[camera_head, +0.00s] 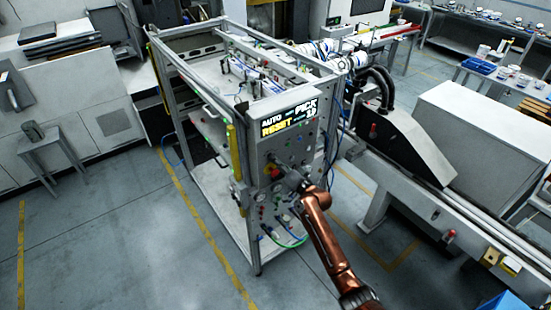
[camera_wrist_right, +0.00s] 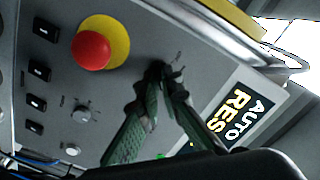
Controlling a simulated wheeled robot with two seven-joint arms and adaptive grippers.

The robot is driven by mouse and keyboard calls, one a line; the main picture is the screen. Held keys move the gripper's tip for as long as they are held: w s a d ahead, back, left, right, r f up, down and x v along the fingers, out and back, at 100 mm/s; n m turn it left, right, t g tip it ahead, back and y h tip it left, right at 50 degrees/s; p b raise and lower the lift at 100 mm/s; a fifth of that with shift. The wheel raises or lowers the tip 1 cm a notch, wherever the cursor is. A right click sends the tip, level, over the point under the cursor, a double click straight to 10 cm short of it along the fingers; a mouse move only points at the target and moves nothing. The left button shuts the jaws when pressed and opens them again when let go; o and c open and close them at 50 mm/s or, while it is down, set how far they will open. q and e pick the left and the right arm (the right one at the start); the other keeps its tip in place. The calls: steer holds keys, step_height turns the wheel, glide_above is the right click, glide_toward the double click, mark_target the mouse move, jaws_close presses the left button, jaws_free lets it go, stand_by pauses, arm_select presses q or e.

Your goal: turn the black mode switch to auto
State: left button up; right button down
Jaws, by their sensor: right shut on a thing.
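The grey control panel (camera_head: 255,152) faces me on the front of the framed machine. My right gripper (camera_head: 278,168) reaches it from the lower right in the head view. In the wrist view the two green-tinted fingers of my right gripper (camera_wrist_right: 166,78) close at their tips on the small black mode switch (camera_wrist_right: 165,68). The fingertips cover most of the switch, so its pointing direction cannot be told. The lit display (camera_wrist_right: 234,112) lies to its right and reads AUTO and RES; the head view shows AUTO and RESET in full. My left gripper is out of view.
A red emergency button (camera_wrist_right: 91,50) on a yellow disc sits close to the fingers. A grey knob (camera_wrist_right: 82,115) and several black rocker switches (camera_wrist_right: 41,69) lie farther left. Open floor (camera_head: 130,230) lies left of the machine; a conveyor (camera_head: 470,240) runs on the right.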

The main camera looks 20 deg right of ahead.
steer(key=shift+m+p, duration=0.75)
steer(key=shift+m, duration=1.25)
steer(key=shift+f, duration=0.1)
steer(key=c, duration=2.1)
jaws_free()
steer(key=shift+s, duration=0.15)
steer(key=v, duration=1.1)
steer(key=shift+s+d, duration=0.15)
steer(key=shift+s, duration=0.25)
